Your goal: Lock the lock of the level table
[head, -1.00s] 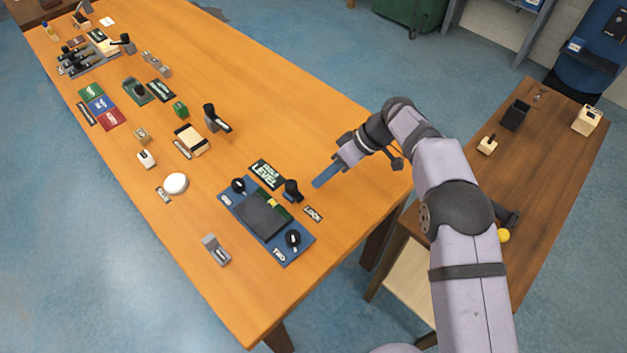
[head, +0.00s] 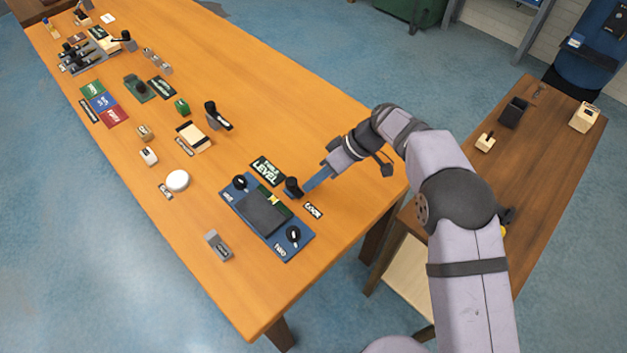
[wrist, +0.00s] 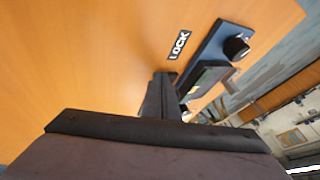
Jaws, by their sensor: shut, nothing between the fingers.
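The level table (head: 279,250) is a blue board with a dark tilting plate (head: 262,212) and two black round knobs, one (head: 240,182) at the far left and one (head: 293,234) at the near right. Its lock, a black knob (head: 292,187), stands at the right edge between the LEVEL sign (head: 267,171) and the LOCK label (head: 313,211). My gripper (head: 307,189) is shut and empty, its blue fingertips right beside the lock knob; I cannot tell whether they touch. In the wrist view the LOCK label (wrist: 179,45) and board (wrist: 208,58) show, while my gripper (wrist: 163,82) hides the lock.
A grey block (head: 218,246) lies left of the board, and a white round button (head: 177,181) lies beyond it. A black lever (head: 216,116) stands farther back. A brown side table (head: 540,165) is at the right.

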